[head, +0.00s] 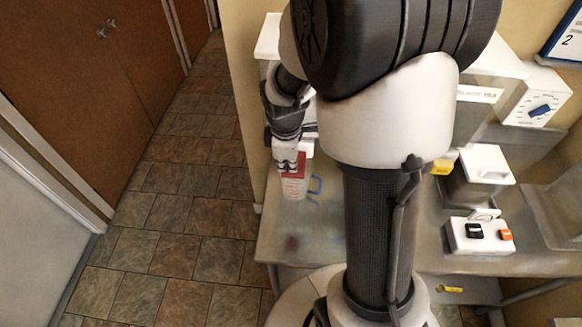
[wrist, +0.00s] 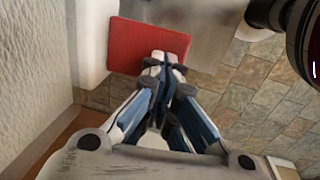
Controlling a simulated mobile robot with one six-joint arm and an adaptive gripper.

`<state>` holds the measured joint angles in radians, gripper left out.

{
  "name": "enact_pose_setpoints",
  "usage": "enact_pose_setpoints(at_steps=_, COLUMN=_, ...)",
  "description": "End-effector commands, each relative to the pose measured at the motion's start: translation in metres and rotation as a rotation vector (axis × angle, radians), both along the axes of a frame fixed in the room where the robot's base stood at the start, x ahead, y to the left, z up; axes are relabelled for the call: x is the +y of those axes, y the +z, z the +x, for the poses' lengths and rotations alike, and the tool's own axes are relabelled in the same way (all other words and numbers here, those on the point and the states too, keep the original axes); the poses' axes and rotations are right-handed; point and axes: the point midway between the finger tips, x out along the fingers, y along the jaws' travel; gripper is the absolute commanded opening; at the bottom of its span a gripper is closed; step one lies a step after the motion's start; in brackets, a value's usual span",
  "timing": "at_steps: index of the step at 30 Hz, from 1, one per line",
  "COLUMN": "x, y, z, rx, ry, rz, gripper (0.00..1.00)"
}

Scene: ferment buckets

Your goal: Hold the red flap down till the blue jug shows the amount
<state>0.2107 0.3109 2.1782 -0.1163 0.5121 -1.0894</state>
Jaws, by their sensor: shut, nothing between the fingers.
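The red flap (wrist: 140,42) fills the upper middle of the wrist view. My gripper (wrist: 162,60) is shut and empty, with its fingertips over the flap's lower right edge. I cannot tell whether they press on it. In the head view my gripper (head: 289,150) is at the flap, of which a little red (head: 301,160) shows. The jug (head: 293,190), clear with a blue handle, stands on the bench just below my gripper. Its contents and level are too small to read.
My arm hides much of the bench (head: 278,235). To the right are a white box with a blue knob (head: 541,107), a white lidded container (head: 487,165) and a small white box with black and orange switches (head: 479,236). Tiled floor (head: 180,215) lies open at left.

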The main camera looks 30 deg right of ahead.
Motion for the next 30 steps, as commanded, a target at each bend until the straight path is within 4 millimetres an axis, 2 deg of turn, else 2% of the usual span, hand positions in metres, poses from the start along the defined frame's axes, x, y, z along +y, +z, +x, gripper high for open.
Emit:
enact_pose_setpoints(at_steps=1, x=0.001, y=-0.007, z=0.002, rx=-0.020, ry=0.004, rz=-0.013, gripper=0.00)
enact_pose_setpoints(at_steps=9, x=0.004, y=-0.021, z=0.003, rx=-0.161, ry=0.005, rz=-0.108, gripper=0.00)
enact_pose_setpoints(at_steps=30, x=0.003, y=-0.031, z=0.002, rx=-0.156, ry=0.001, rz=-0.107, gripper=0.00)
